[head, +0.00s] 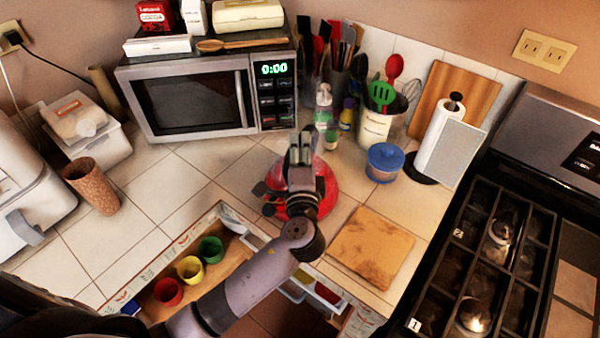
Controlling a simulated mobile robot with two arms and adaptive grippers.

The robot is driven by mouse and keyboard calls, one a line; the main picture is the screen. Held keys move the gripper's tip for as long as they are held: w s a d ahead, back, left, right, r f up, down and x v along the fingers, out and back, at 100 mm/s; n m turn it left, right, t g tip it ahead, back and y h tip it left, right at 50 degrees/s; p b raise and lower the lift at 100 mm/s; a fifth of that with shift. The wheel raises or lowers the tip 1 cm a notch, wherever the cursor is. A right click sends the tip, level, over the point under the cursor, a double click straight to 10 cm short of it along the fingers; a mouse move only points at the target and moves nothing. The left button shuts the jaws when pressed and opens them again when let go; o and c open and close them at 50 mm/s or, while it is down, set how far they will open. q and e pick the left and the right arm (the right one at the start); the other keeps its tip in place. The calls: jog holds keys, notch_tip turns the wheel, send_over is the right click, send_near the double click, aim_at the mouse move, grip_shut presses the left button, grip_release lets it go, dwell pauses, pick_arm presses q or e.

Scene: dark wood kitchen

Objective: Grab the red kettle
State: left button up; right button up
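The red kettle (327,187) stands on the tiled counter in front of the microwave's right side. My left gripper (300,150) is over the kettle in this view, and my wrist hides much of the kettle's middle and front. Red shows on both sides of the gripper. The kettle's handle cannot be made out behind the gripper. I cannot tell whether the fingers touch the kettle or how far they are apart. My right gripper is not in view.
A microwave (190,100) stands behind. A blue-lidded container (384,160), a utensil crock (375,128) and a paper towel roll (440,140) are to the right. A wooden board (370,247) lies in front. An open drawer (235,262) holds colored cups. The stove is at right.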

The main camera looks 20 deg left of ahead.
pick_arm(q)
jog(key=shift+x, duration=1.4)
jog(key=shift+c, duration=0.3)
jog(key=shift+f, duration=0.1)
grip_shut()
jog(key=shift+r+p, duration=0.25)
jog(key=shift+p, duration=0.05)
